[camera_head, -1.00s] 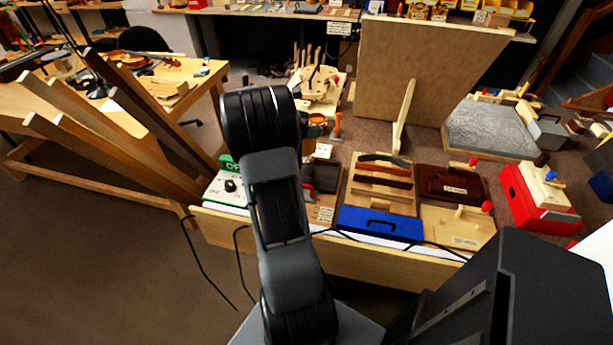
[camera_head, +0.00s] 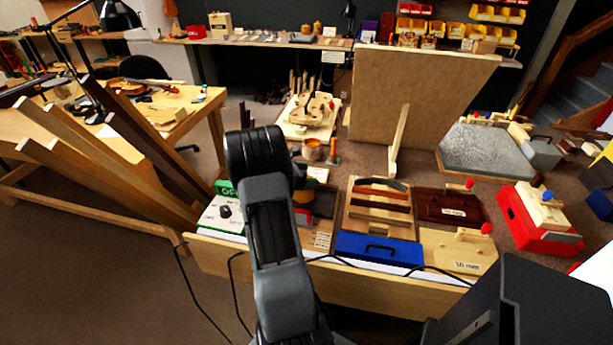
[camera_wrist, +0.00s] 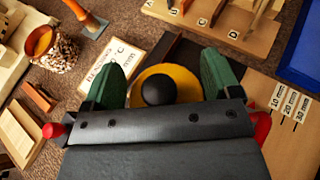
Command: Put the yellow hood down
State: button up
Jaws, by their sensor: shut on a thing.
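The yellow hood (camera_wrist: 185,75), a round disc with a black knob, shows in the wrist view between the two green fingers of my gripper (camera_wrist: 162,78). My gripper is shut on it. The fingers and the dark wrist body cover the hood's sides and near edge. Beneath or behind it is a dark flat piece (camera_wrist: 182,50); I cannot tell whether the hood touches it.
A lettered white card (camera_wrist: 118,68), a pot with orange contents (camera_wrist: 42,42) and a board with mm labels (camera_wrist: 270,140) lie close around. A blue case (camera_head: 378,249), a wooden rack (camera_head: 352,222) and a green-and-white box (camera_head: 222,216) stand along the bench's front edge.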

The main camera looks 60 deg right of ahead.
jog(key=shift+f, duration=0.15)
jog(key=o, duration=0.8)
jog(key=shift+o, duration=0.2)
jog(key=shift+r, duration=0.3)
jog(key=v, duration=1.1)
jog(key=s+a+r+m+t+y, duration=0.1)
jog(key=s+a+m+t+y, duration=0.1)
jog(key=a, duration=1)
jog(key=s+a+r+m+t+y, duration=0.1)
jog(key=a+m+t+y, duration=0.4)
jog(key=a, duration=0.7)
jog(key=s+a+r+m+t+y, duration=0.2)
jog(key=a+m+t+y, duration=0.1)
jog(key=a, duration=0.9)
jog(key=shift+s+a+m+t+y, duration=0.3)
jog(key=shift+a+m+t+y, duration=0.1)
jog(key=shift+y, duration=0.1)
